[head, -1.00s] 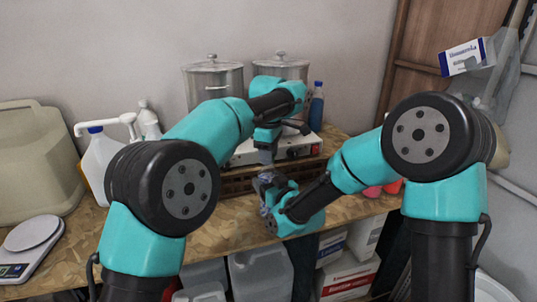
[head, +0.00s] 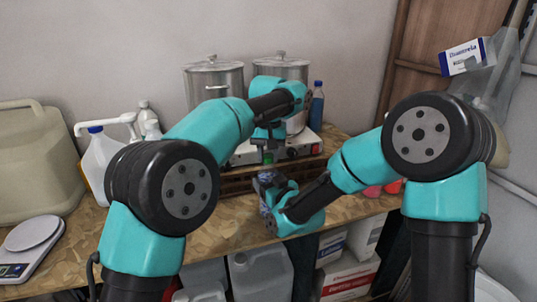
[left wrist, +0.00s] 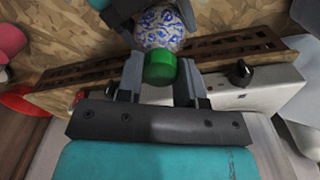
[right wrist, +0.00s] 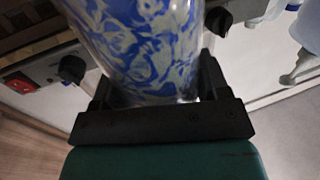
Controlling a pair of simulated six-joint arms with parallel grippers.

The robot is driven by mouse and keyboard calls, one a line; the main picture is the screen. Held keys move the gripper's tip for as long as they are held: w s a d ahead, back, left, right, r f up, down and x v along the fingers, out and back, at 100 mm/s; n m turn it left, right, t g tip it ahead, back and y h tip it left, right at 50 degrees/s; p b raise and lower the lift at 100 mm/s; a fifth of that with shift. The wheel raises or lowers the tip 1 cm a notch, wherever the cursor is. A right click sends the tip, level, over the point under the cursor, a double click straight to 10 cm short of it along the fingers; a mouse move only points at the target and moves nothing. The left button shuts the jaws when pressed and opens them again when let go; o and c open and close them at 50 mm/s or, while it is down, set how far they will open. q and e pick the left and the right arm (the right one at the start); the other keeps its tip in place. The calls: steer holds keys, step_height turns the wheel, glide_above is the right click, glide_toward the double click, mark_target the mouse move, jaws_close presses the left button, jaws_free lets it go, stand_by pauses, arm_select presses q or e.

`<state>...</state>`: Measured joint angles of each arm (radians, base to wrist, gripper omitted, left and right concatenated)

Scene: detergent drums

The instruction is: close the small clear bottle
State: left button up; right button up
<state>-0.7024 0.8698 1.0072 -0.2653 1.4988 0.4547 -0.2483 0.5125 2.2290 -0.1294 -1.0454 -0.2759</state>
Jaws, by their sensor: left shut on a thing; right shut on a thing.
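The small bottle, blue and white patterned, is held by my right gripper (right wrist: 155,100), which is shut on it. It fills the top of the right wrist view (right wrist: 145,40) and shows at the top of the left wrist view (left wrist: 158,28). A green cap (left wrist: 160,68) is between the fingers of my left gripper (left wrist: 158,85), which is shut on it. In the left wrist view the cap lies in line with the bottle's end; I cannot tell whether it is seated. In the head view the green cap (head: 268,157) shows small, above the bottle (head: 266,180).
A hot plate (head: 300,146) carrying two steel pots (head: 214,84) stands behind my grippers. A blue bottle (head: 317,103) is to its right. A white pump jug (head: 101,162) and a scale (head: 33,234) are at the left.

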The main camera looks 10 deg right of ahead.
arm_select(q)
steer(key=m, duration=1.9)
steer(key=o, duration=1.1)
step_height(320, 180, up, 9)
steer(key=shift+r, duration=1.45)
